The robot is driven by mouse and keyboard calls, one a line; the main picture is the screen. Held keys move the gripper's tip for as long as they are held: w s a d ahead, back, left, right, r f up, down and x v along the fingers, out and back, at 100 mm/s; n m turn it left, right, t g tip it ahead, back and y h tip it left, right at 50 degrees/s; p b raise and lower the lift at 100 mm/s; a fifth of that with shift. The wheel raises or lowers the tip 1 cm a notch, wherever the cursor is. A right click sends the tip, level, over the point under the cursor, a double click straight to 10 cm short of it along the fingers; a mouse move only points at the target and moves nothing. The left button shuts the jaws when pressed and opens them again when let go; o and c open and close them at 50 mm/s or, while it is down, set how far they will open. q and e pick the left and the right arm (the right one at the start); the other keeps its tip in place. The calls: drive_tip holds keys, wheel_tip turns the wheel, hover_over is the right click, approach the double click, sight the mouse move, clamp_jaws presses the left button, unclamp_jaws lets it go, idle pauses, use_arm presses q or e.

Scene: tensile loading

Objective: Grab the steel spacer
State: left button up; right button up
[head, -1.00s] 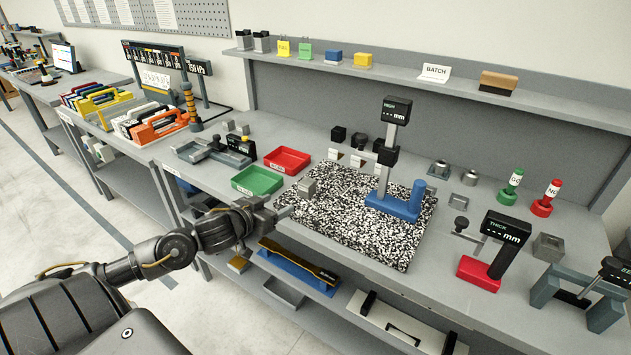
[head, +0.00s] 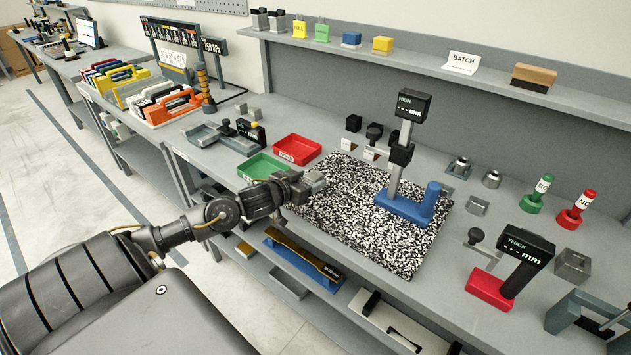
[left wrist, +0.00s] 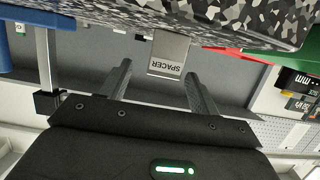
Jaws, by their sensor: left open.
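The steel spacer is a small grey metal block on the left edge of the speckled plate (head: 365,235). In the left wrist view the spacer (left wrist: 169,50) shows its "SPACER" label upside down. In the head view the spacer (head: 315,180) is partly covered by my left gripper (head: 303,184). In the left wrist view my left gripper (left wrist: 158,70) is open. Its two fingers point at the spacer, one on each side, with a gap to it. The block appears ahead of the fingertips, not gripped. My right gripper is not in view.
A green tray (head: 250,170) and a red tray (head: 297,149) lie close behind and left of my left gripper. A blue-based height gauge (head: 408,205) stands on the plate to the right. A red-based thickness gauge (head: 490,288) stands further right. The plate's front part is clear.

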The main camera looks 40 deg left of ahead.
sight(317, 176)
use_arm(q)
drive_tip(key=shift+w, duration=0.2)
drive_tip(key=shift+a+f+p+x, duration=0.1)
drive_tip(key=shift+f+p+x, duration=0.1)
drive_tip(key=shift+x, duration=0.7)
drive_tip(key=shift+a+f+p+x, duration=0.1)
drive_tip(key=shift+p+x, duration=0.15)
drive_tip(key=shift+x, duration=0.6)
drive_tip(key=shift+f+p+x, duration=0.1)
drive_tip(key=shift+p+x, duration=0.1)
drive_tip(key=shift+x, duration=0.7)
drive_tip(key=shift+s, duration=0.2)
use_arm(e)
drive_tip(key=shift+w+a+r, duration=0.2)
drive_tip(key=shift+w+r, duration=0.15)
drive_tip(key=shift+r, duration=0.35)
use_arm(q)
drive_tip(key=shift+c, duration=0.3)
drive_tip(key=c, duration=1.2)
clamp_jaws()
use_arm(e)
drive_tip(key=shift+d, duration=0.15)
use_arm(q)
drive_tip(key=shift+r, duration=0.1)
